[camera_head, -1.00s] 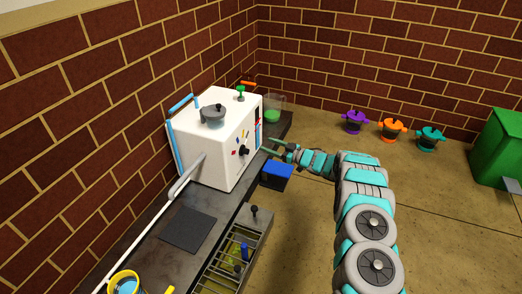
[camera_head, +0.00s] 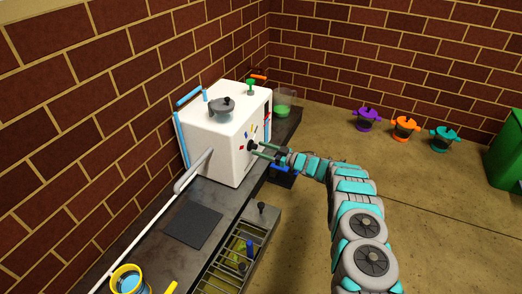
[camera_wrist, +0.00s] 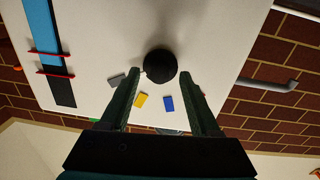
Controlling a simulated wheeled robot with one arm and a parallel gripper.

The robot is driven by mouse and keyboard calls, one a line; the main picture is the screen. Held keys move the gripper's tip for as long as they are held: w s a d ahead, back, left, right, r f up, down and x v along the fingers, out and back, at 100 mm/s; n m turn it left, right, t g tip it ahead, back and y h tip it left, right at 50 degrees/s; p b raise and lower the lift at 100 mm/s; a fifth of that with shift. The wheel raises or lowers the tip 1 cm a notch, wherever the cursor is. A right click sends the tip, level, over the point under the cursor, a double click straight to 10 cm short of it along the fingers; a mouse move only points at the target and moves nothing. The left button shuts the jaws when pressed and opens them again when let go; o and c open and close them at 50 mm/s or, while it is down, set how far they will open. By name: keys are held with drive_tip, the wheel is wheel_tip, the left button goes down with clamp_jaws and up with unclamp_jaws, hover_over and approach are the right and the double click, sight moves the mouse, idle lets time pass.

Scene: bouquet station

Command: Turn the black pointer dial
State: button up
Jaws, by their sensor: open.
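The black pointer dial (camera_head: 252,146) is on the front face of the white box-shaped machine (camera_head: 212,137). In the wrist view the dial (camera_wrist: 161,66) is a round dark knob, just beyond my fingertips and roughly centred between them. Its pointer cannot be made out clearly there. Coloured marks surround it, among them a yellow mark (camera_wrist: 141,100), a blue mark (camera_wrist: 168,103) and a grey mark (camera_wrist: 116,79). My gripper (camera_wrist: 160,75) is open and empty, its two fingers pointing at the panel. In the head view my gripper (camera_head: 262,151) is close in front of the dial.
A blue and black strip with red markers (camera_wrist: 47,60) runs beside the dial on the panel. A grey pipe (camera_head: 194,171) sticks out of the machine's side. A blue box (camera_head: 284,169) lies below my wrist. Purple (camera_head: 367,118), orange (camera_head: 404,128) and teal (camera_head: 444,138) pots stand on the floor.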

drive_tip(key=shift+w+a, duration=0.1)
drive_tip(key=shift+a, duration=0.15)
drive_tip(key=shift+c, duration=0.3)
clamp_jaws()
